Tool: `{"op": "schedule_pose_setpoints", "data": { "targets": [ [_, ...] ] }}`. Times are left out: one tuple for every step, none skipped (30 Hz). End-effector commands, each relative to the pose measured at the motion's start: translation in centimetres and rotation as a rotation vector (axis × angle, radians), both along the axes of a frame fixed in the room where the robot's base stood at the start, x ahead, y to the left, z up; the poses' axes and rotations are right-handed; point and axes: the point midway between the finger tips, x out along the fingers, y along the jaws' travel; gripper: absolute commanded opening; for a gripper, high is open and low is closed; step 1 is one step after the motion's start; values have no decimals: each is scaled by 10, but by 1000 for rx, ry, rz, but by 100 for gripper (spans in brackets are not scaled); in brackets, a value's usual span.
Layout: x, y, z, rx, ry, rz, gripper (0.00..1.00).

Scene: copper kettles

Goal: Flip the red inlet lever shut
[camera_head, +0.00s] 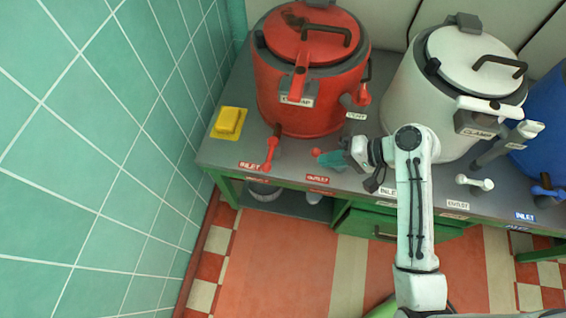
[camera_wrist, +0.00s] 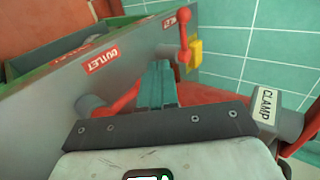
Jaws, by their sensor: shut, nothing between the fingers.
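The red inlet lever (camera_head: 270,153) is at the bench front, below and left of the red kettle (camera_head: 285,112), beside a red INLET label (camera_head: 250,166). In the head view its ball end points toward the front edge. It also shows in the wrist view (camera_wrist: 184,40), beyond the fingertips, in front of a yellow thing. My gripper (camera_head: 322,157) has teal fingers pressed together and empty. It is right of the inlet lever, apart from it, at the red outlet lever (camera_wrist: 123,101), which it partly hides. I cannot tell whether they touch.
A yellow sponge-like block (camera_head: 229,123) lies left of the inlet lever, near the green tiled wall (camera_head: 110,130). A white kettle (camera_head: 440,95) stands right of the red one, with its own levers in front. A clear strip of bench separates the two red levers.

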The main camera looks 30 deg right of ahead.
Motion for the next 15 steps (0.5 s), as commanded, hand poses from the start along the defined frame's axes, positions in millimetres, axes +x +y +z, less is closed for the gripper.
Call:
{"op": "schedule_pose_setpoints", "data": {
  "targets": [
    [1, -1, 0, 4, -3, -3, 0],
    [1, -1, 0, 5, -3, -5, 0],
    [1, -1, 1, 5, -3, -5, 0],
    [1, -1, 1, 6, -3, -4, 0],
    [1, -1, 1, 6, -3, -4, 0],
    [1, -1, 1, 4, -3, -3, 0],
    [1, -1, 1, 4, -3, -3, 0],
    [1, -1, 1, 4, -3, -3, 0],
    [1, -1, 1, 5, -2, -3, 0],
    [1, 0, 0, 5, -2, -3, 0],
    [1, 0, 0, 4, -3, -2, 0],
    [2, 1, -1, 4, -3, -2, 0],
    [3, 2, -2, 5, -2, -1, 0],
    [4, 3, -4, 4, -2, -1, 0],
    [6, 6, -7, 4, -1, 0, 0]
  ]
}}
